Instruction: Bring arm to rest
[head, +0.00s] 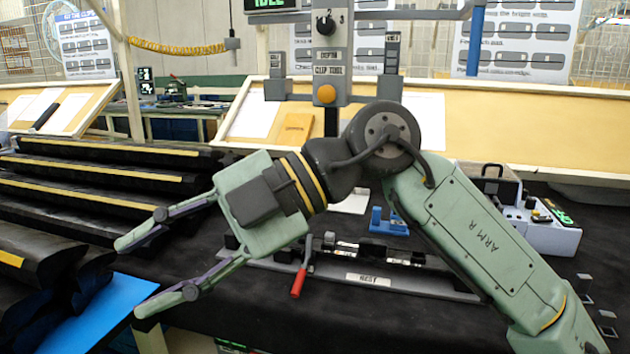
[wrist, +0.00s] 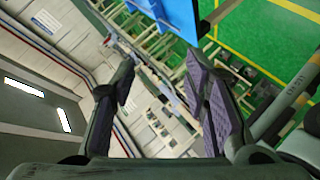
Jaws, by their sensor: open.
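In the wrist view my gripper (wrist: 165,100) also shows two separated fingers with purple pads and empty space between. A grey fixture with a label reading "NEST" (head: 368,280) lies on the dark bench behind and below my gripper. A red-handled lever (head: 299,282) stands at its left part.
Long black trim pieces (head: 100,172) with yellow stripes lie stacked at the left. A blue sheet (head: 95,318) is below the fingers. A grey clip tool post (head: 329,60) stands at the back. A blue holder (head: 388,222) and a white control box (head: 545,232) are on the bench.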

